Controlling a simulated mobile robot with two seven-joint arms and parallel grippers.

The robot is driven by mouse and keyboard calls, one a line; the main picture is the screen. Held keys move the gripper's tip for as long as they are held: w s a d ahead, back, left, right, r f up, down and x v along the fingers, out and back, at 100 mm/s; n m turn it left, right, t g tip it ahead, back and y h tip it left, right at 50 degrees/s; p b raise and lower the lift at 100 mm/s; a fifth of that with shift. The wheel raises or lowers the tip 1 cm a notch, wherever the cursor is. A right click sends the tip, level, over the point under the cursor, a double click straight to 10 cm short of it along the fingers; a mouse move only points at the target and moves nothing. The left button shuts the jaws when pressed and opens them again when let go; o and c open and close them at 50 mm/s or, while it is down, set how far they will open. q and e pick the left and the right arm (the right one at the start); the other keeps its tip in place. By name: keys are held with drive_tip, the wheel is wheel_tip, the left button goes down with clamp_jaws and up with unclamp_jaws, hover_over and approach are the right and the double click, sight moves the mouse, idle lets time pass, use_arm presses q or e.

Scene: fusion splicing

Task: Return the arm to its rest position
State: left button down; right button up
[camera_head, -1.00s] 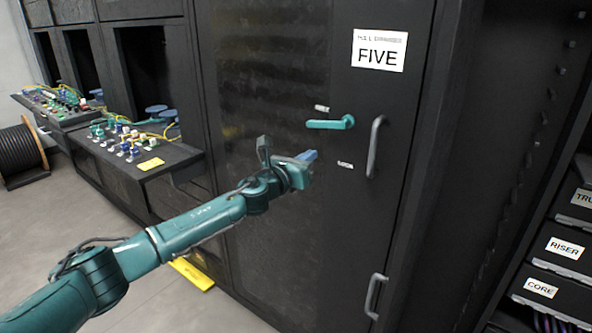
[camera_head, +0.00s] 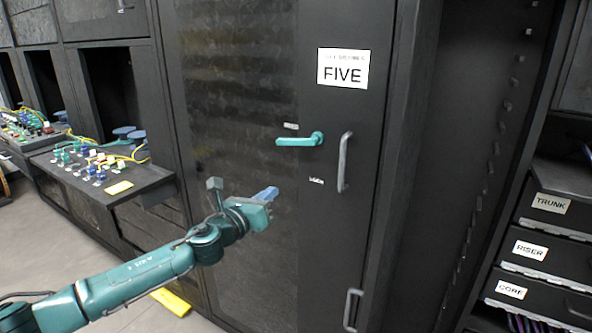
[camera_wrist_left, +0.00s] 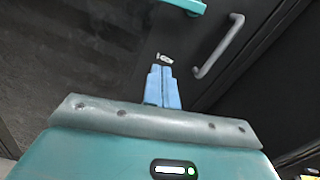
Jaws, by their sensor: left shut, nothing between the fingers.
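My left arm comes in from the lower left in the head view. Its left gripper (camera_head: 268,193) stands in front of the dark cabinet door (camera_head: 240,110), below and left of the teal lever handle (camera_head: 300,140). The blue fingers are shut with nothing between them, and they also show together in the left wrist view (camera_wrist_left: 162,87). The gripper looks apart from the handle and from the grey pull handle (camera_head: 344,162). My right gripper is not in view.
The cabinet is closed and carries a white label FIVE (camera_head: 343,67). A shelf of connectors and yellow cables (camera_head: 100,172) stands at the left. Drawers labelled TRUNK, RISER and CORE (camera_head: 545,250) are at the right. A yellow object (camera_head: 171,301) lies low by the cabinet's base.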

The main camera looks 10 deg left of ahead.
use_arm(q)
drive_tip(key=s+d+f+n+g, duration=0.2)
drive_tip(key=s+d+f+n, duration=0.2)
drive_tip(key=s+f+n, duration=0.35)
drive_tip(key=s+d+f+n+g, duration=0.1)
drive_tip(key=s+d+f+n, duration=0.4)
drive_tip(key=s+f+n, duration=0.3)
drive_tip(key=s+a+f+n+g+y, duration=0.1)
drive_tip(key=s+a+f+n, duration=0.1)
drive_tip(key=s+f+n, duration=0.4)
drive_tip(key=s+a+f+n+g+y+p, duration=0.1)
drive_tip(key=s+f+n, duration=0.4)
drive_tip(key=s+n, duration=0.8)
drive_tip(key=shift+s+a+f+g+y, duration=0.4)
drive_tip(key=shift+s+a+g, duration=0.4)
drive_tip(key=shift+s, duration=0.05)
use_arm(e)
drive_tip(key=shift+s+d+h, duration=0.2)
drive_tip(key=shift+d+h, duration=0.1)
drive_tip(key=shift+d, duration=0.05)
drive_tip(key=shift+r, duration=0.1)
